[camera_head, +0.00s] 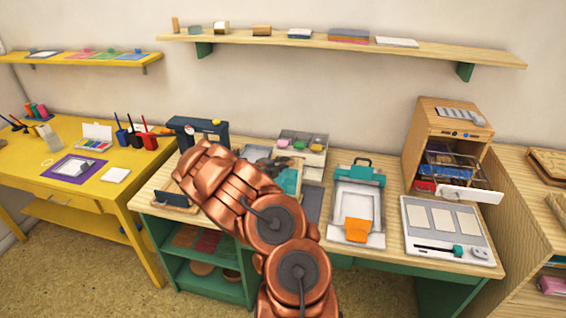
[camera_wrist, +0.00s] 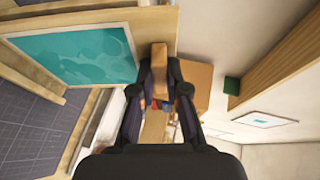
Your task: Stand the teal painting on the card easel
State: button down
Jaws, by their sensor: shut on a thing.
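The teal painting (camera_wrist: 75,55) is a teal picture on a pale wooden board, large at the upper left of the wrist view. My gripper (camera_wrist: 160,85) has its dark fingers closed around a wooden block-like part at the board's right edge. In the head view my gripper (camera_head: 284,163) is above the middle of the green-legged bench, and part of the teal painting (camera_head: 289,182) shows just below it, partly hidden by my copper arm. A small dark panel on a wooden base, which looks like the card easel (camera_head: 172,199), stands at the bench's front left.
A grey-lidded organiser (camera_head: 302,140) stands behind my gripper. A press with an orange flap (camera_head: 357,229) and a white tray board (camera_head: 447,230) are to the right. A wooden cabinet (camera_head: 440,118) stands at the back right. A yellow desk (camera_head: 60,188) is at left.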

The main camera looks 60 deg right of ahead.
jog(key=shift+f, duration=0.3)
dwell(0.7)
jog(key=c, duration=1.1)
grip_release()
jog(key=v, duration=1.2)
jog(key=shift+r, duration=0.15)
